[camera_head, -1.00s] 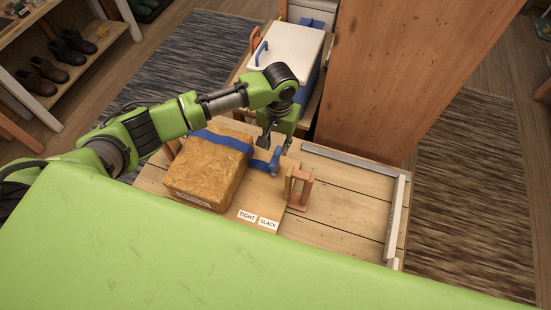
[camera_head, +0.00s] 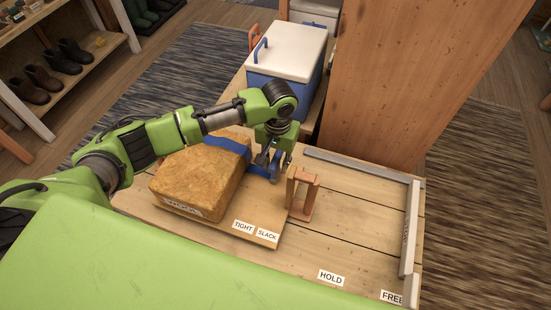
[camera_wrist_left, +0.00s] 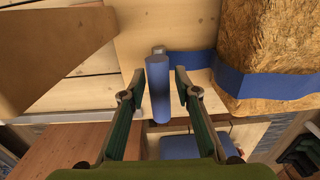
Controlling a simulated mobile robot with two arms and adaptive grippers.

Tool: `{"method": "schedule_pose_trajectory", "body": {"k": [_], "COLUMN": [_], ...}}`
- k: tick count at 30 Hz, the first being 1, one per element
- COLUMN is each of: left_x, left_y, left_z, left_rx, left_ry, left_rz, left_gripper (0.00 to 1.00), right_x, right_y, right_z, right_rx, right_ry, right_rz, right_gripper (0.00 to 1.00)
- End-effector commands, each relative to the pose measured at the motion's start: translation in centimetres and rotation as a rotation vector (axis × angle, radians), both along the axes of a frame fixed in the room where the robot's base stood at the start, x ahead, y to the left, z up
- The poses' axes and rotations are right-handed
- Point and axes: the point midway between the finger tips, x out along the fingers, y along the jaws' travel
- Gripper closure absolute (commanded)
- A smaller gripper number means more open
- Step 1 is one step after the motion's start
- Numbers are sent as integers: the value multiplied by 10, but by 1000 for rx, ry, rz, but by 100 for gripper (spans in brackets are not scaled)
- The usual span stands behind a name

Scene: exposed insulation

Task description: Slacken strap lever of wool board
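The wool board (camera_head: 202,176) is a brown fibrous block on a wooden base board, with a blue strap (camera_head: 222,143) over it. The blue strap lever (camera_head: 275,166) stands at the block's right side, partly hidden by my gripper. My left gripper (camera_head: 268,163) is over the lever. In the left wrist view the lever's blue bar (camera_wrist_left: 159,88) lies between the two open fingers (camera_wrist_left: 159,90), with gaps visible on both sides. Labels TIGHT (camera_head: 243,226) and SLACK (camera_head: 267,234) are on the base board's front edge. My right gripper is in neither view.
A small wooden frame (camera_head: 303,193) stands just right of the lever. A grey metal rail (camera_head: 409,230) runs along the table's right side, near labels HOLD (camera_head: 331,278) and FREE (camera_head: 392,297). A white-lidded blue cooler (camera_head: 288,52) and a tall wooden panel (camera_head: 400,80) stand behind.

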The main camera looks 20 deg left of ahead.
Motion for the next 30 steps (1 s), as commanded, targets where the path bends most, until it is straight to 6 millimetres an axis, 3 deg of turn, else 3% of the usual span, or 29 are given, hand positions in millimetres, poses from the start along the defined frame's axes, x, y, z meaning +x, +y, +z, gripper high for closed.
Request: {"method": "schedule_pose_trajectory", "body": {"k": [4,7,8,30], "left_x": [0,0,0,-1], "left_y": [0,0,0,-11], "left_z": [1,1,1,0], "left_rx": [0,0,0,139], "left_ry": [0,0,0,-2], "left_rz": [0,0,0,-1], "left_gripper": [71,97,100,100], "right_x": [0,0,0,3], "right_y": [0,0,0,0], "right_z": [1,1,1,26], "right_rx": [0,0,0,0], "right_ry": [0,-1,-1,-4], "right_rz": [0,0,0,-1], "right_gripper": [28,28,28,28]}}
